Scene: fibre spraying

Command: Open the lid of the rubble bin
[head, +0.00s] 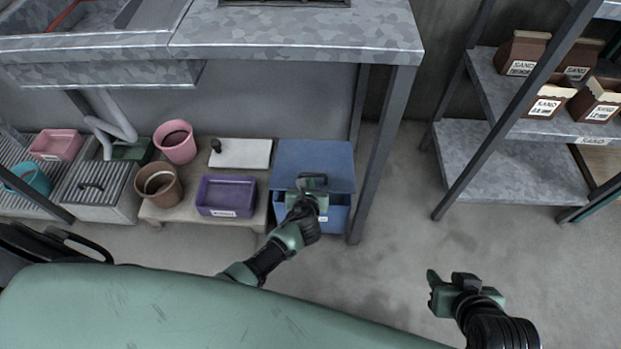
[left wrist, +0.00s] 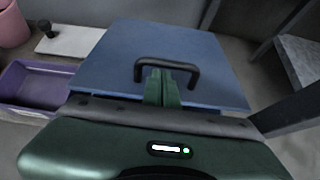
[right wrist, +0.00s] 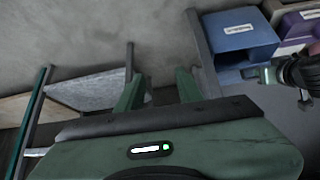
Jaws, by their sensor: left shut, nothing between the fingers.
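The rubble bin (head: 340,215) is a blue box on the floor below the counter, with a flat blue lid (head: 290,160) on top. In the left wrist view the lid (left wrist: 110,62) fills the middle, and its black bar handle (left wrist: 168,62) stands up near the front edge. My left gripper (head: 312,190) is at the handle. Its fingers (left wrist: 163,75) are shut with nothing between them, and the tips appear within the handle's loop; contact is unclear. My right gripper (right wrist: 160,85) is open, empty and away from the bin.
Left of the bin stand a purple tray (head: 225,195), a brown pot (head: 159,185) and a pink pot (head: 175,142). A table leg (head: 382,150) rises close to the bin's right. A shelf with sand bags (head: 522,52) is at right. The floor (head: 400,220) between is clear.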

